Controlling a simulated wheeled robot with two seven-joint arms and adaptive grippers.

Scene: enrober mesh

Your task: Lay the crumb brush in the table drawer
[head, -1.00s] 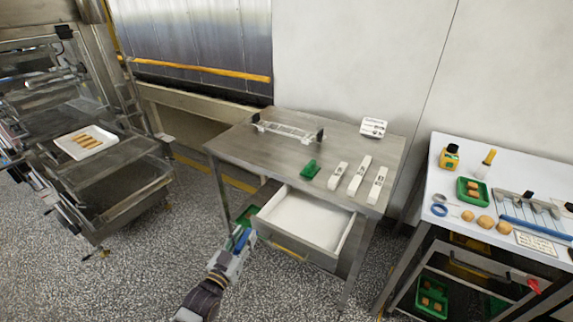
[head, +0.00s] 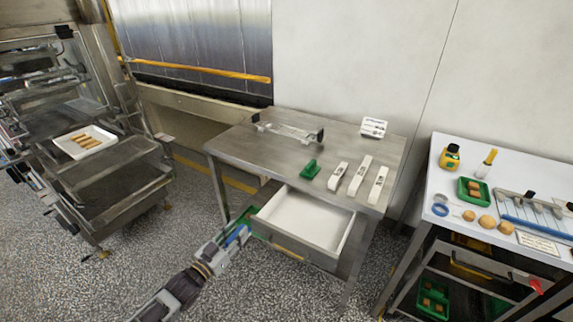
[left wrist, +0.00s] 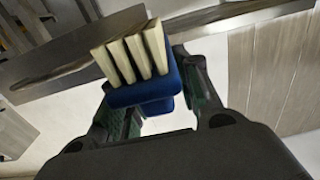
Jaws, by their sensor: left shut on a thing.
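The crumb brush (left wrist: 150,85), with a blue back and several rows of cream bristles, shows in the left wrist view between my finger pads. My left gripper (head: 242,231) is shut on it. In the head view only a bit of blue shows at the gripper, so the brush is mostly hidden there. The table drawer (head: 305,222) is pulled open under the steel table (head: 245,150); its white inside looks empty. My left gripper is at the drawer's left front corner; I cannot tell whether it touches. My right gripper is not in view.
On the steel table are a green holder (head: 310,169), several white labelled blocks (head: 360,175), a clear-and-metal frame (head: 288,131) and a small white box (head: 373,127). A white worktable (head: 450,200) with tools stands right. A rack with a tray (head: 85,142) stands left.

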